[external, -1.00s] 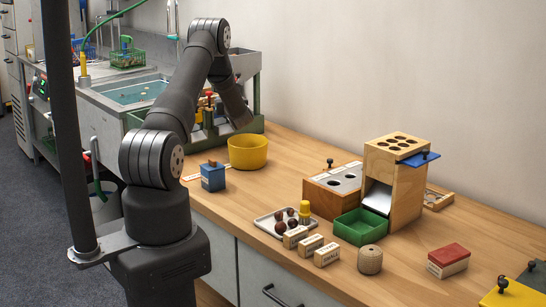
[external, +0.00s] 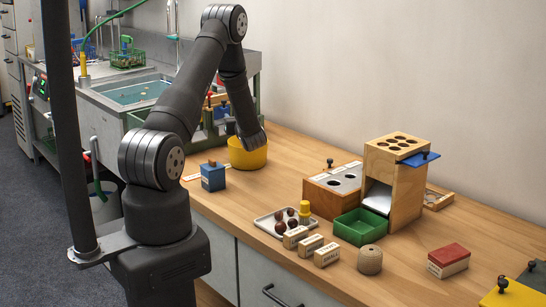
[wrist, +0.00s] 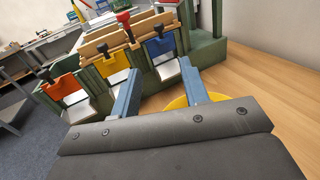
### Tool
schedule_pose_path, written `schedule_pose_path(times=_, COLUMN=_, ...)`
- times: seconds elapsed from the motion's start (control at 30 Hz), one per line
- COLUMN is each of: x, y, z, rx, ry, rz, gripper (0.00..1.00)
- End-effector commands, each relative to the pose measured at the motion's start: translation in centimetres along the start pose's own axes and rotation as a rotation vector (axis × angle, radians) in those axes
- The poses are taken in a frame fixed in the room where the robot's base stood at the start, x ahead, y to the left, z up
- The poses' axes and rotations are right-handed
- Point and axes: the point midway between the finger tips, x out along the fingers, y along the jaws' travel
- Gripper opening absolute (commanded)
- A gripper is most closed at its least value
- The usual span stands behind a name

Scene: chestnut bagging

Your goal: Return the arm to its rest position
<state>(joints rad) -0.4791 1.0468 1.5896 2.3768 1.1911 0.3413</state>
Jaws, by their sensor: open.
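My arm is bent over the bench in the external view, with its wrist end (external: 252,138) at the yellow bowl (external: 240,158) and covering part of it. I cannot tell from this view whether it touches the bowl. In the wrist view my gripper (wrist: 158,72) shows two blue-grey fingers spread apart with nothing between them. The yellow bowl (wrist: 177,103) shows partly behind the fingers and the dark gripper body. Beyond them stands a green rack (wrist: 205,50) with orange, yellow and blue gates.
A blue box (external: 213,177) stands near the bowl. A tray (external: 265,225) of chestnuts, a green bin (external: 360,228), a wooden dispenser (external: 405,190) and a red-topped block (external: 449,260) are to the right.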

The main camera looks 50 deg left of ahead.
Motion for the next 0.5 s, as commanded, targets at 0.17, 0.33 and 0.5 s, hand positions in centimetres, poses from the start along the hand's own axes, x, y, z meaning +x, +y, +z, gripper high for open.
schedule_pose_path(times=0.17, x=-0.9, y=0.9, z=1.0, rx=-0.034, ry=-0.009, rz=0.061, gripper=0.41)
schedule_pose_path(times=0.33, x=0.7, y=2.6, z=2.6, rx=-0.1, ry=-0.017, rz=0.18, gripper=0.41)
schedule_pose_path(times=0.5, x=2.0, y=4.3, z=4.0, rx=-0.171, ry=-0.019, rz=0.295, gripper=0.41)
